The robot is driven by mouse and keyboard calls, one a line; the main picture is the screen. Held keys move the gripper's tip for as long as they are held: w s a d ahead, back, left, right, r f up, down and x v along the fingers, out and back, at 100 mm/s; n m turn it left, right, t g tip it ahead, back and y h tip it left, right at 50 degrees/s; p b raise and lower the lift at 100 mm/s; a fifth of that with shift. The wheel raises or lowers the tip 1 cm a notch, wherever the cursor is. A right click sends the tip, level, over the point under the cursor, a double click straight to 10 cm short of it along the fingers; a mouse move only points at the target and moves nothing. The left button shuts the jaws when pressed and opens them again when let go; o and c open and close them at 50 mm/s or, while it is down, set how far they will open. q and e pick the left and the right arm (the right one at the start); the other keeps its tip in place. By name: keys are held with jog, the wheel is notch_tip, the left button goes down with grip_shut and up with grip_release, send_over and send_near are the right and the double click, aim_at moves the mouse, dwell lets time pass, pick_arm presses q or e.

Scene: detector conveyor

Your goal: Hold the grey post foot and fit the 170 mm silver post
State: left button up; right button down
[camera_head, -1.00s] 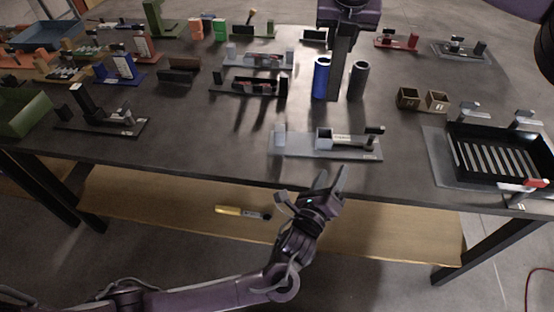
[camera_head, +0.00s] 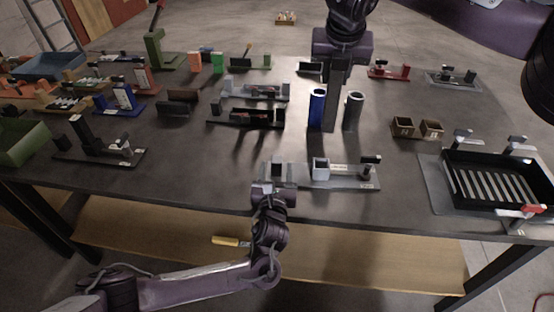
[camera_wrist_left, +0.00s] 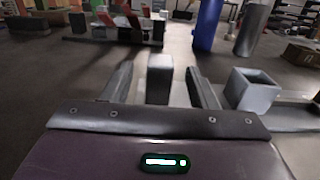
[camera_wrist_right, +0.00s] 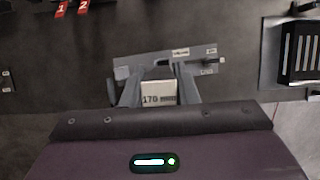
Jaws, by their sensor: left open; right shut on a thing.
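The grey post foot (camera_head: 345,183) lies near the table's front edge, with an upright block at its left end, an open square socket (camera_head: 321,168) in the middle and a small clamp at its right. My left gripper (camera_head: 275,177) is open at the left block; in the left wrist view that block (camera_wrist_left: 159,80) stands between the parted fingers, with gaps beside it. My right gripper (camera_head: 336,75) is shut on the silver post (camera_head: 330,115), held upright behind the foot. Its end, marked 170 mm, shows in the right wrist view (camera_wrist_right: 159,94).
A blue cylinder (camera_head: 317,107) and a grey cylinder (camera_head: 353,111) stand close to the held post. Several fixtures fill the left. The table around the foot is mostly clear.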

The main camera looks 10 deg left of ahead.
aim_at(277, 157)
pick_arm(q)
jog(key=shift+w+a, duration=0.1)
jog(key=shift+w, duration=2.4)
grip_shut()
